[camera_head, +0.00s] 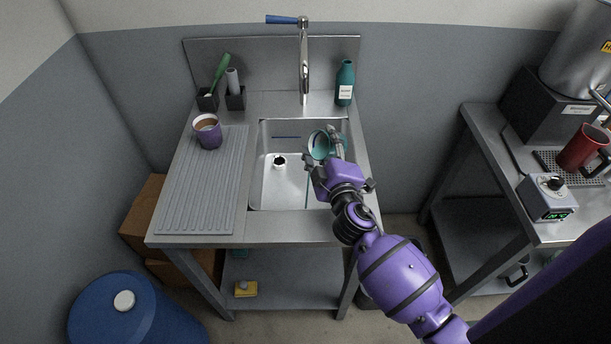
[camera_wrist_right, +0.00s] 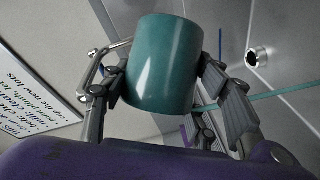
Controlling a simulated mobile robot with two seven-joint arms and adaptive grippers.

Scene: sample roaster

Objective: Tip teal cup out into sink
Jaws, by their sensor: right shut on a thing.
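The teal cup (camera_head: 318,146) is held over the right side of the sink basin (camera_head: 272,190). It is tilted, with its open mouth facing the camera and left in the head view. My right gripper (camera_head: 334,146) is shut on it. The right wrist view shows the cup's teal side (camera_wrist_right: 165,65) between the two fingers (camera_wrist_right: 165,95); its mouth and contents are hidden there. The drain (camera_head: 279,161) lies in the basin, left of the cup. No falling liquid can be made out. My left gripper is not in view.
A tall faucet (camera_head: 304,65) stands behind the basin, with a teal bottle (camera_head: 345,83) to its right. A purple cup with brown contents (camera_head: 208,132) stands on the ridged drainboard (camera_head: 200,190). A side table at right holds a red pitcher (camera_head: 582,149).

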